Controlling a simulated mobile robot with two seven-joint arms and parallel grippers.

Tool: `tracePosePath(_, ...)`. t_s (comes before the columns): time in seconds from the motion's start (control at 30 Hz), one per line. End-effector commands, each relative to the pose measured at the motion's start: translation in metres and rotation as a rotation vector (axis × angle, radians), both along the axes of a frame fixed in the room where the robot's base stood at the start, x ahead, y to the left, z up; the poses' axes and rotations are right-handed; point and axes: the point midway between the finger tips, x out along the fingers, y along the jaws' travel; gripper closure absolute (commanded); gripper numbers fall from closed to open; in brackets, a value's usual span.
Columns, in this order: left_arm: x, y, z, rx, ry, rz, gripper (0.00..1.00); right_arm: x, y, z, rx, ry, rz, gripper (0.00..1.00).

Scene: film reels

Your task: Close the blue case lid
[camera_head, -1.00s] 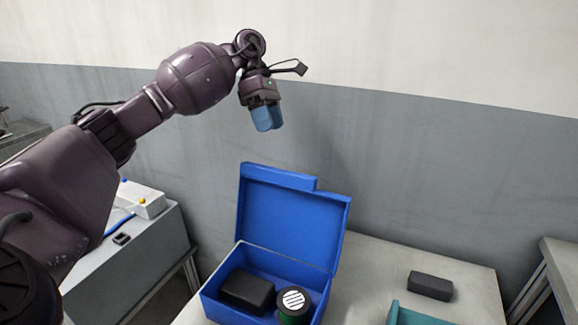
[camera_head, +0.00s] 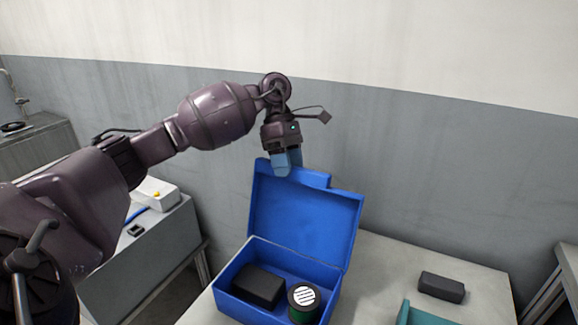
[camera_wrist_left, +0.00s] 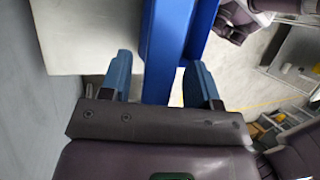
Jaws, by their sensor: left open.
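The blue case (camera_head: 258,312) stands on the pale table with its lid (camera_head: 303,215) raised upright at the back. Inside the case are a black block (camera_head: 258,286) and a round reel can (camera_head: 303,297) with a striped white top and a green side. My left gripper (camera_head: 287,165) is at the lid's top edge, near its left part, pointing down. In the left wrist view the lid's edge (camera_wrist_left: 166,50) runs between the two open blue fingertips (camera_wrist_left: 160,75). I cannot tell whether the fingers touch the lid. My right gripper is not in view.
A dark block (camera_head: 441,287) and a teal container (camera_head: 425,315) are on the table (camera_head: 385,262) right of the case. A grey wall is behind. A side table at left holds a white box (camera_head: 157,194).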

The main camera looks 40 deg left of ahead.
Motion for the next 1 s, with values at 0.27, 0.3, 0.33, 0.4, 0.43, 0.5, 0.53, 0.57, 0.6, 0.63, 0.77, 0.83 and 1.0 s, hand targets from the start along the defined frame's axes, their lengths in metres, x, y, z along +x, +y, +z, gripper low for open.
tracePosePath(0.27,-0.0009,-0.0022,-0.0041,0.000,-0.001,0.000,0.44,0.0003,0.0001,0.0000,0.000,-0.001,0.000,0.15)
tracePosePath(0.3,-0.0009,-0.0022,-0.0041,0.000,-0.001,0.000,0.44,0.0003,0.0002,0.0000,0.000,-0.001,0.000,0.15)
tracePosePath(0.33,-0.0009,-0.0022,-0.0041,0.000,-0.001,0.000,0.44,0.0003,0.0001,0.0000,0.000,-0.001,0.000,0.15)
tracePosePath(0.4,-0.0009,-0.0021,-0.0040,0.000,-0.001,0.000,0.48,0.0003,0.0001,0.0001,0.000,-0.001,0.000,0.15)
tracePosePath(0.43,-0.0009,-0.0021,-0.0040,0.000,-0.001,0.000,0.53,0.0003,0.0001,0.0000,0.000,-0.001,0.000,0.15)
tracePosePath(0.5,-0.0009,-0.0021,-0.0040,0.000,-0.001,0.000,0.64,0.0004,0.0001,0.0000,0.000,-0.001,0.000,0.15)
tracePosePath(0.53,-0.0009,-0.0021,-0.0040,0.000,-0.001,0.000,0.68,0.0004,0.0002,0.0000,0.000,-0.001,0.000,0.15)
tracePosePath(0.57,-0.0009,-0.0021,-0.0039,0.000,-0.001,0.000,0.73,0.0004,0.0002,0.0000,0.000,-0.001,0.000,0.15)
tracePosePath(0.6,-0.0009,-0.0021,-0.0039,0.000,-0.001,0.000,0.79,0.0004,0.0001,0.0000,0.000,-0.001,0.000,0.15)
tracePosePath(0.63,-0.0009,-0.0021,-0.0039,0.000,-0.001,0.000,0.84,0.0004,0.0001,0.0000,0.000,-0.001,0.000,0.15)
tracePosePath(0.77,-0.0009,-0.0020,-0.0038,0.000,-0.001,0.000,1.00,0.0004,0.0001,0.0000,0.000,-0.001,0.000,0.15)
tracePosePath(0.83,-0.0009,-0.0020,-0.0038,0.000,-0.001,0.000,1.00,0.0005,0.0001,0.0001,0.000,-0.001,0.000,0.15)
tracePosePath(1.0,-0.0018,-0.0020,-0.0027,0.003,-0.011,0.000,1.00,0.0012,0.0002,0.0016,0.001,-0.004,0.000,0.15)
